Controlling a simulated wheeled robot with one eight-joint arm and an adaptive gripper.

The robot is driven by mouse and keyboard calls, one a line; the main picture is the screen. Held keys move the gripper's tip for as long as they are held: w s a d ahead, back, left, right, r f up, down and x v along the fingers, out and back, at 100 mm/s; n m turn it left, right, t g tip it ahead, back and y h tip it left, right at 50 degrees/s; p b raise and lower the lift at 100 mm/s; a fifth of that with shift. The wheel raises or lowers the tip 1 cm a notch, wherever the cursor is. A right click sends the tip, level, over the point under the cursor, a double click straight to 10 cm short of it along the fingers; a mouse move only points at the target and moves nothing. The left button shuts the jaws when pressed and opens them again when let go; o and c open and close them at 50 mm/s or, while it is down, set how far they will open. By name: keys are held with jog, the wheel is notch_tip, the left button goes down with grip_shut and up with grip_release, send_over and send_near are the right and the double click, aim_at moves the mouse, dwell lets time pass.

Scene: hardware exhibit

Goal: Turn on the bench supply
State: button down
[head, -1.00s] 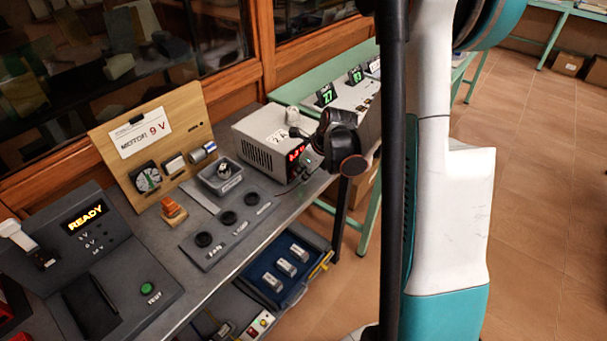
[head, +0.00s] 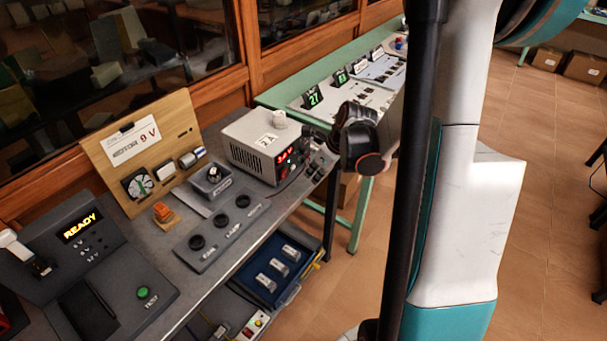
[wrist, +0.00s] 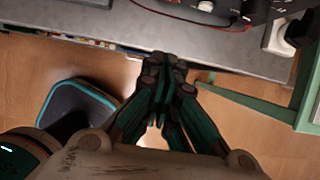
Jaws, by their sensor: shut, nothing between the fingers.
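The bench supply (head: 246,143) is a pale metal box with side vents at the back right end of the grey bench. Its dark front panel shows lit red digits, too small to read surely. A white knob-like piece and a label sit on its top. My gripper (wrist: 165,62) is shut and empty in the wrist view, pointing toward the bench's front edge with floor below it. In the head view my dark wrist is right of the supply, apart from its front panel; the fingertips are hard to make out there. The supply's switch cannot be made out.
A motor board (head: 150,150), a panel with three dark round sockets (head: 222,228) and a READY tester (head: 85,260) stand along the bench. A blue drawer tray (head: 262,292) sticks out below. A green table (head: 300,88) stands behind.

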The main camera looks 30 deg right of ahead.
jog(key=s+r, duration=0.2)
jog(key=shift+s+d+r+p, duration=0.25)
jog(key=shift+d+r+p, duration=0.15)
dwell(0.3)
